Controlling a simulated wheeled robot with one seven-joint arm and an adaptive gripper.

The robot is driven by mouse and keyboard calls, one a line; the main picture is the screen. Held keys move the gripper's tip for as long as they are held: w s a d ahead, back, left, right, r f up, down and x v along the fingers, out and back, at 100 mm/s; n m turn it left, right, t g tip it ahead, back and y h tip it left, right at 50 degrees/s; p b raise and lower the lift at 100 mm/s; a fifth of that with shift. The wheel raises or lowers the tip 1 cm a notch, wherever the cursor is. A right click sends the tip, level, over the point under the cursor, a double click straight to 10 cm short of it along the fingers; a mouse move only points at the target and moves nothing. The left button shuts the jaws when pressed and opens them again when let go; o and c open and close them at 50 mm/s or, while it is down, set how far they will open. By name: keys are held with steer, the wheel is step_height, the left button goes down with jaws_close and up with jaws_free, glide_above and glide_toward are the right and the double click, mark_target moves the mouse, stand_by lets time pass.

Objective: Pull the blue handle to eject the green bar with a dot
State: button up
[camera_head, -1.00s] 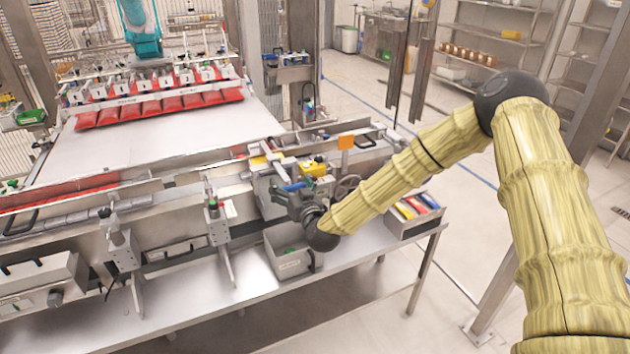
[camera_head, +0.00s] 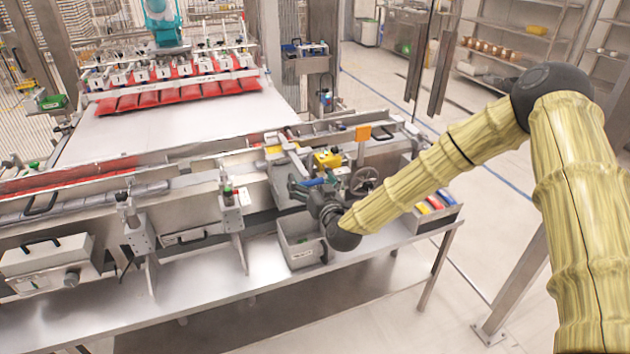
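The blue handle (camera_head: 311,182) is a small blue bar on the metal mechanism at the front right of the conveyor machine. My gripper (camera_head: 306,190) is right at the handle, close to it or touching it. The gripper is small and dark here, so I cannot tell whether its fingers are closed on the handle. A grey bin (camera_head: 297,251) stands on the lower shelf just below the gripper. A small green spot (camera_head: 303,240) shows inside the bin. I cannot make out a green bar with a dot.
A yellow block (camera_head: 327,160) and a handwheel (camera_head: 364,180) sit beside the mechanism. A box with red, yellow and blue pieces (camera_head: 440,213) stands at the shelf's right end. A metal post (camera_head: 237,222) stands left of the bin. The left shelf surface is partly clear.

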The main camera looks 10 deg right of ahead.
steer(key=v, duration=1.2)
